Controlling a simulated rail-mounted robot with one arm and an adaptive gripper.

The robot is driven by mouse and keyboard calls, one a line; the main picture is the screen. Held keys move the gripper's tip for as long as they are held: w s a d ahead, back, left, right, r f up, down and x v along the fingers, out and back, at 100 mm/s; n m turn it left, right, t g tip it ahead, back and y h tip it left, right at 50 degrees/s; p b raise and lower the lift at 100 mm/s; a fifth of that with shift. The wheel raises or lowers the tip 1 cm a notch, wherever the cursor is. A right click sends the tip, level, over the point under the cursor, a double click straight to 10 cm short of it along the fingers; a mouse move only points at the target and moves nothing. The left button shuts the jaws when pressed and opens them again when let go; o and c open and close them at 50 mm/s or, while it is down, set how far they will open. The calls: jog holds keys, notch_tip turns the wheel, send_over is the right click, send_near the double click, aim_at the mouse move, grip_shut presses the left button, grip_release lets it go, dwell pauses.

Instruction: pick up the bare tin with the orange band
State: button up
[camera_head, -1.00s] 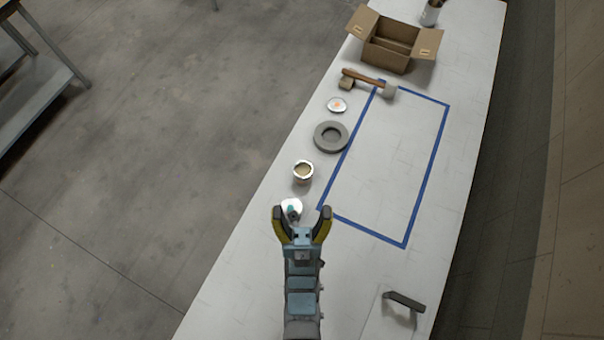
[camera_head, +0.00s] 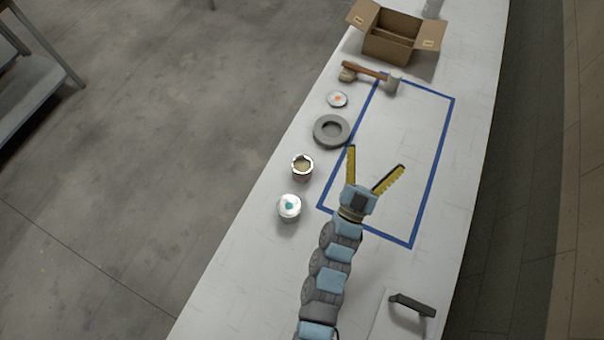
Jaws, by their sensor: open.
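An open tin (camera_head: 302,175) with tan contents stands on the white bench near its left edge; it has no lid. The colour of any band around it is too small to make out. A white-topped tin (camera_head: 289,207) with a teal dot stands just in front of it. A white round piece (camera_head: 338,99) with an orange dot is farther back; I cannot tell whether it is a loose lid or a lidded tin. My gripper (camera_head: 377,157) is open and empty, to the right of the open tin, over the blue taped rectangle.
A grey ring (camera_head: 318,133) lies behind the open tin. A mallet (camera_head: 365,70) lies farther back, before an open cardboard box (camera_head: 390,47). A dark handle (camera_head: 412,304) is at the front right.

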jog(key=w+d+f+g+y+b, duration=0.1)
jog(key=w+d+f+g+b, duration=0.15)
jog(key=f, duration=0.35)
jog(key=w+d+f+g+y+b, duration=0.1)
jog(key=w+d+f+y+b, duration=0.15)
jog(key=f, duration=0.25)
jog(key=n+g+y+b, duration=0.8)
jog(key=n+y+b, duration=0.65)
jog(key=y, duration=0.25)
send_near(296, 164)
jog(key=shift+n+h, duration=0.25)
jog(key=shift+n, duration=0.1)
jog(key=p+x, duration=0.1)
jog(key=x, duration=0.2)
jog(key=p+x, duration=0.1)
jog(key=x, duration=0.2)
jog(key=shift+w+a+r, duration=0.1)
jog(key=shift+w+a, duration=0.05)
jog(key=shift+a, duration=0.2)
jog(key=c, duration=1.2)
